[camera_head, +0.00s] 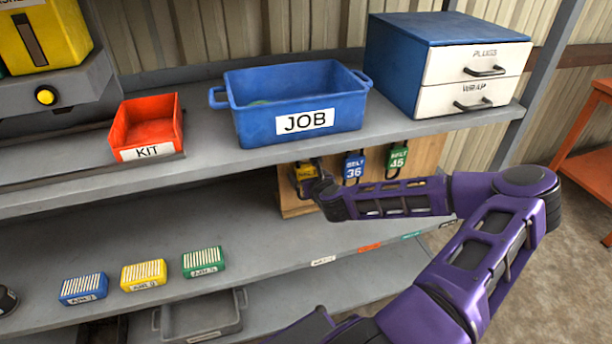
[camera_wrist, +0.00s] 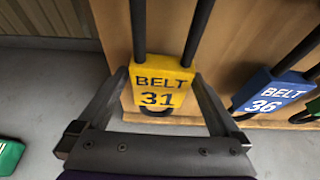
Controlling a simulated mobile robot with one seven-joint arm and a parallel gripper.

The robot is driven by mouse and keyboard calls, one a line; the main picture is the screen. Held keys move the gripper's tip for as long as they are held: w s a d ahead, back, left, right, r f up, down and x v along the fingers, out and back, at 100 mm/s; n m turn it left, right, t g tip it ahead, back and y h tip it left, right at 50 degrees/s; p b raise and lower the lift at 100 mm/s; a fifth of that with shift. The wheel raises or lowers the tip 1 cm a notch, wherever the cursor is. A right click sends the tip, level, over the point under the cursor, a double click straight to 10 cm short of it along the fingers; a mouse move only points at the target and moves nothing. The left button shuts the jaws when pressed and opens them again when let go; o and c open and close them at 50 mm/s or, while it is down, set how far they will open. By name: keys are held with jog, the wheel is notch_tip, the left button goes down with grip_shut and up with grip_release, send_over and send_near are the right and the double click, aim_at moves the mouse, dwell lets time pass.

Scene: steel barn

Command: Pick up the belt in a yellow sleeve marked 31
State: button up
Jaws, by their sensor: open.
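The belt in a yellow sleeve marked 31 (camera_wrist: 163,85) hangs in front of a wooden board, with its black loop showing above and below the sleeve. In the head view its yellow sleeve (camera_head: 306,172) is partly hidden by my gripper (camera_head: 312,186). In the wrist view my gripper (camera_wrist: 160,90) is open, with one finger on each side of the yellow sleeve. I cannot tell whether the fingers touch it. The blue-sleeved belt 36 (camera_head: 354,167) hangs to its right, and also shows in the wrist view (camera_wrist: 270,92). The green-sleeved belt 45 (camera_head: 397,161) hangs further right.
The wooden board (camera_head: 430,152) stands under the upper shelf (camera_head: 205,160). Above are a blue JOB bin (camera_head: 345,108), a red KIT tray (camera_head: 127,125) and a drawer unit (camera_head: 400,70). Blue, yellow and green boxes (camera_head: 143,275) sit on the lower shelf, left of the board.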

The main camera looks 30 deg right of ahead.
jog(key=shift+w+d+f, duration=0.15)
jog(key=shift+w+f, duration=0.15)
jog(key=shift+w, duration=0.25)
jog(key=c, duration=1.2)
jog(key=shift+r, duration=0.1)
jog(key=shift+c, duration=0.2)
